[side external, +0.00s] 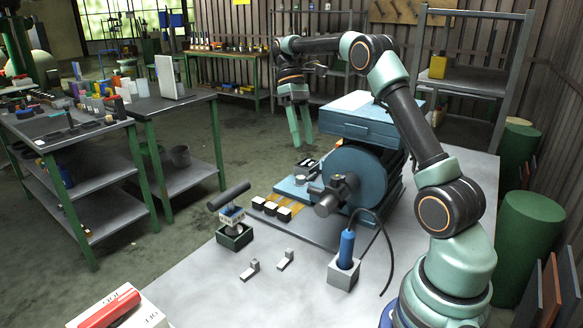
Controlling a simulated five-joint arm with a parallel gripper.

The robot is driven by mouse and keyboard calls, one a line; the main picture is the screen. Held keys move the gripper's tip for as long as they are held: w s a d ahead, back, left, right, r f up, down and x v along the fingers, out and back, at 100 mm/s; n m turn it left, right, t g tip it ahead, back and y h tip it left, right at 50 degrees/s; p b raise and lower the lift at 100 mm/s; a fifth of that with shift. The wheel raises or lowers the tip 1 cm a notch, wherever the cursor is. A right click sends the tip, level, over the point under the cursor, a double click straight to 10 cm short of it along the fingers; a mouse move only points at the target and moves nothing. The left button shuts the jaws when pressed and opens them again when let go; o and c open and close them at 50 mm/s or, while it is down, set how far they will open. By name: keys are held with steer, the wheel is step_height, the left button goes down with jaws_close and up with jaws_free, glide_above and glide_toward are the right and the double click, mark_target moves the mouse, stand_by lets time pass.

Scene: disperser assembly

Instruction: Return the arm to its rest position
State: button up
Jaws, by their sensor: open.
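My gripper (301,127) hangs in the air at the upper middle of the side external view. Its fingers point down, apart and empty. It is above and to the left of the blue disperser machine (372,180), near its far side. My arm arches over the machine from the base at the lower right. No object is between the fingers. How high the fingertips are above the table is hard to tell.
On the grey table (210,285) stand a dark-handled tool in a green block (234,236), small black-and-white blocks (271,207), two small metal pieces (285,260), a blue tool in a holder (346,250) with a black cable, and a box with a red item (110,308).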

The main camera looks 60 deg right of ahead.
steer(key=shift+a+r, duration=0.1)
steer(key=shift+r, duration=0.05)
steer(key=s+a+r+t+h, duration=0.1)
steer(key=s+a+r+t, duration=0.15)
steer(key=a, duration=0.45)
steer(key=s+a+r+t+h, duration=0.2)
steer(key=s+a+t, duration=0.2)
steer(key=a, duration=0.3)
steer(key=s+a+f+t, duration=0.3)
steer(key=s+a, duration=0.1)
steer(key=a, duration=0.1)
steer(key=shift+s+f+y, duration=0.2)
steer(key=shift+f+y, duration=0.05)
steer(key=shift+y, duration=0.15)
